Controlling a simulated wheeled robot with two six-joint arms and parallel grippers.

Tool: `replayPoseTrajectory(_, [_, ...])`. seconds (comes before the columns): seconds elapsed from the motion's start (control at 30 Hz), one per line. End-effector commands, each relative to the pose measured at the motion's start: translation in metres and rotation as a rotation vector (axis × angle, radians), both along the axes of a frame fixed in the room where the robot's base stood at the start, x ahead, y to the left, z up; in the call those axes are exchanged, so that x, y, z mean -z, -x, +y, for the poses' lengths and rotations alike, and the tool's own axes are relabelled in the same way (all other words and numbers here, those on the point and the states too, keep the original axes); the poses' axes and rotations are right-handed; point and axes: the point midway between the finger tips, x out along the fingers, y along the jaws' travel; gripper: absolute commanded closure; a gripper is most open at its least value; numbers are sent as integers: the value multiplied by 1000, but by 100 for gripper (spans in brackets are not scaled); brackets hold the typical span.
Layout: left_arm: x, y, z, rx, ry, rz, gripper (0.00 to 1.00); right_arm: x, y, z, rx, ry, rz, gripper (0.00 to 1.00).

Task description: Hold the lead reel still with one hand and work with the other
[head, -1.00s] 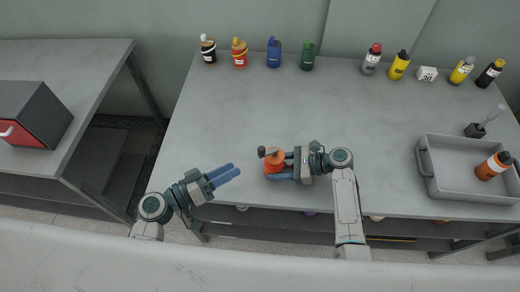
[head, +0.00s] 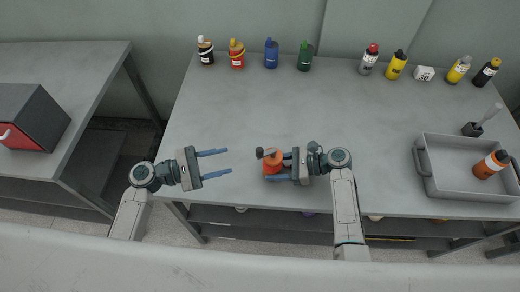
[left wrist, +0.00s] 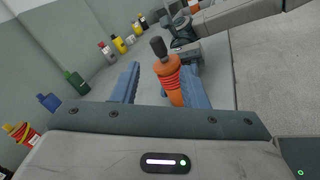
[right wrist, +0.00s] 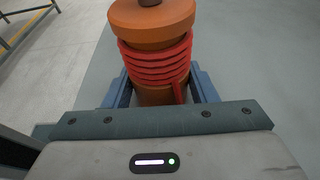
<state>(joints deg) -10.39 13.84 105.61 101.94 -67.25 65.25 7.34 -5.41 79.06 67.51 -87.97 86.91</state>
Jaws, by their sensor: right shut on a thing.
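The lead reel is an orange spool wound with red cord, with a dark crank knob on top (head: 272,167). It stands upright near the front edge of the grey table (head: 240,115). My right gripper (head: 281,167) is shut on it from the right; the right wrist view shows the reel (right wrist: 155,60) between the blue fingers. My left gripper (head: 229,163) is open and empty, left of the reel and apart from it. In the left wrist view the reel (left wrist: 169,75) appears beyond and between the open fingers, its dark knob upward.
A grey tray (head: 428,185) holding an orange bottle (head: 491,164) is at the right. Several bottles line the back, including a blue one (head: 271,53). A small white block marked 30 (head: 424,74) stands among them. A red-fronted box (head: 36,138) sits on the left table. The table's middle is clear.

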Motion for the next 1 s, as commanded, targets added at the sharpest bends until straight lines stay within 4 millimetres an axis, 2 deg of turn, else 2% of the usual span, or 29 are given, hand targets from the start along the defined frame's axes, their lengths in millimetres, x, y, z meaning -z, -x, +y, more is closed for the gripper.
replayPoseTrajectory(0.1, [-1,-4,5,30,58,186,60,0,0,0,0,0,0,61])
replayPoseTrajectory(0.3, [-3,-8,10,65,125,414,60,0,0,0,0,0,0,61])
replayPoseTrajectory(0.53, [-4,-10,7,78,149,500,60,0,0,0,0,0,0,61])
replayPoseTrajectory(0.67, [-4,-14,-7,77,152,500,60,0,0,0,0,0,0,61])
replayPoseTrajectory(1.0, [-5,-29,-65,76,152,499,60,0,0,0,0,0,0,61])
